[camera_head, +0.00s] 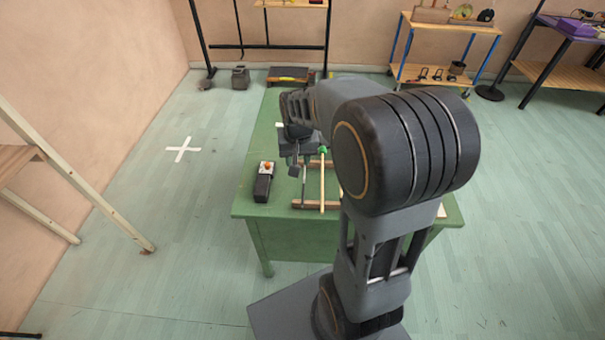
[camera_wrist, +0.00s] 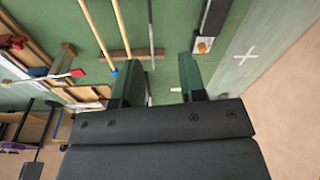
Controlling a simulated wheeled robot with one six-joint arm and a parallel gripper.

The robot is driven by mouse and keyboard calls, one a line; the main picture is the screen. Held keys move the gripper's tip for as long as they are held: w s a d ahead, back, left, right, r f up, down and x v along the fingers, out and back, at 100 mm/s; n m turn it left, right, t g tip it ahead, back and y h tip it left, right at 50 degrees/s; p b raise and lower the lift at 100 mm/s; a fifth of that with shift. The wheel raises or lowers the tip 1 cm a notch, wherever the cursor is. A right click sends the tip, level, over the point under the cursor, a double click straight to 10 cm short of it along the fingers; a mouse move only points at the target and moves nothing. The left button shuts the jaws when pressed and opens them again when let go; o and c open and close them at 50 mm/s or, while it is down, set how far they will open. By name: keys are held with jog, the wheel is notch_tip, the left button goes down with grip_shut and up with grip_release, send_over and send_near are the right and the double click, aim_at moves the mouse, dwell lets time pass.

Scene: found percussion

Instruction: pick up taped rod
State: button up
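Several thin rods lie across wooden rests on the green table. In the head view, a pale wooden rod with a green end (camera_head: 322,181) lies to the right of a thin grey rod (camera_head: 304,187). The wrist view shows two pale wooden rods (camera_wrist: 131,32) and the grey rod (camera_wrist: 151,30). I cannot make out tape clearly on any of them. My gripper (camera_head: 298,166) is over the table, partly hidden by my arm. In the wrist view my gripper (camera_wrist: 160,82) is open, its two fingers apart. The grey rod lines up with the gap between them, apparently ungripped.
The green table (camera_head: 245,200) holds a black box with an orange knob (camera_head: 264,183), left of the rods. A wooden rest (camera_head: 308,205) runs under the rods' near ends. A dark case (camera_head: 288,76) sits at the far end. Shelves stand along the back wall.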

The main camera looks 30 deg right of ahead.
jog(key=w+d+f, duration=0.1)
jog(key=f, duration=0.3)
jog(key=w+d+f+m+p, duration=0.1)
jog(key=w+f, duration=0.1)
jog(key=f, duration=0.2)
jog(key=w+d+f+m+g, duration=0.1)
jog(key=d+f, duration=0.1)
jog(key=f, duration=0.2)
jog(key=shift+w+d+f+p, duration=0.1)
jog(key=shift+w+f+p, duration=0.25)
jog(key=shift+w+p, duration=0.05)
jog(key=shift+f+p, duration=0.7)
jog(key=shift+f, duration=2.4)
jog(key=shift+c, duration=0.4)
grip_shut()
